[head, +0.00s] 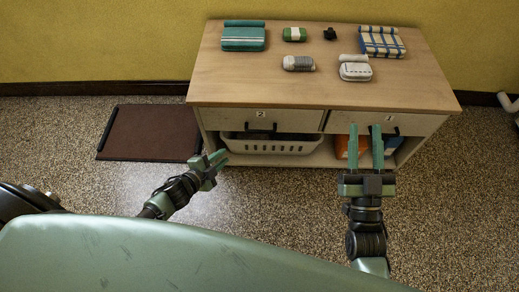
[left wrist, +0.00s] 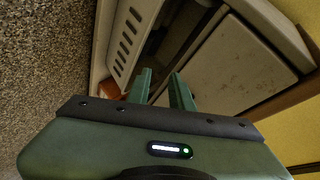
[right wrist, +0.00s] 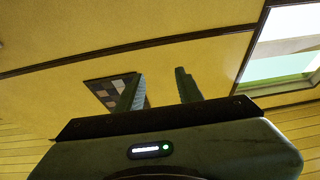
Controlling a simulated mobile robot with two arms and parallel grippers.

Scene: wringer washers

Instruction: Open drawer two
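Drawer two (head: 235,118), a pale front marked "2" with a dark handle (head: 261,128), is on the left of the wooden-topped cabinet and looks closed. My left gripper (head: 217,158) is in front of the cabinet's left end, below and left of the handle, and apart from it. In the left wrist view its two fingers (left wrist: 162,86) are apart with nothing seen between them. A pale cabinet panel (left wrist: 240,65) lies beyond them; I cannot tell which panel it is. My right gripper (head: 365,135) is open and empty in front of drawer one (head: 414,122).
A white slotted basket (head: 270,147) sits in the open shelf below drawer two. An orange item (head: 342,147) is on the shelf at right. Several small items, including a teal case (head: 243,38), are on the cabinet top (head: 215,75). A brown mat (head: 150,133) lies left.

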